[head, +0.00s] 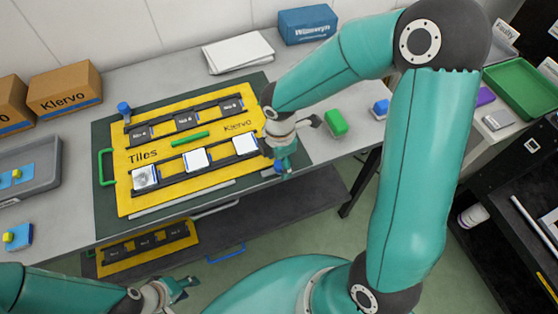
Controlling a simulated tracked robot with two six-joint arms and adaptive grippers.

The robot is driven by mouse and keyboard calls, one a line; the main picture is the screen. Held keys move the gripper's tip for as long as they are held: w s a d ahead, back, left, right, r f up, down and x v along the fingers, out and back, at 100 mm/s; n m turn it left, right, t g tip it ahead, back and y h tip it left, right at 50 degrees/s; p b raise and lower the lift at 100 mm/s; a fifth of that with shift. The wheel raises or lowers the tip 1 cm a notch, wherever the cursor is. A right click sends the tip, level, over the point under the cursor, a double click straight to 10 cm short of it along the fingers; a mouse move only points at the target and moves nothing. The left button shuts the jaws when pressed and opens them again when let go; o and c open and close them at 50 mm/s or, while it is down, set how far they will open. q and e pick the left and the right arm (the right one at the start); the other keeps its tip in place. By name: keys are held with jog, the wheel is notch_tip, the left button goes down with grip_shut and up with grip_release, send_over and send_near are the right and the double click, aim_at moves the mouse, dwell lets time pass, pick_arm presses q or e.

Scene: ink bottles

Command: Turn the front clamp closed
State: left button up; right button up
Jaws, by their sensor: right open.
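A yellow board marked Tiles and Klervo (172,152) lies on a dark green mat on the grey table. It holds two dark racks with dark and white tiles. A small blue piece (278,168), which looks like the front clamp, is at the board's front right corner. My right gripper (284,162) is open and over this piece, partly hiding it; I cannot tell whether they touch or which way the clamp is turned. A blue knob (124,108) stands at the board's back left corner. My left gripper (184,288) is low at the bottom, away from the board; its opening is unclear.
A green block (336,122) and a blue item (381,108) are right of my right gripper. A green handle (106,167) is at the board's left. Cartons (64,90), a grey bin (38,178), papers (238,52) and a blue box (307,25) stand around. Another yellow board (148,248) lies below.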

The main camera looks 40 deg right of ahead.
jog(key=shift+f, duration=0.1)
grip_shut()
dwell(0.3)
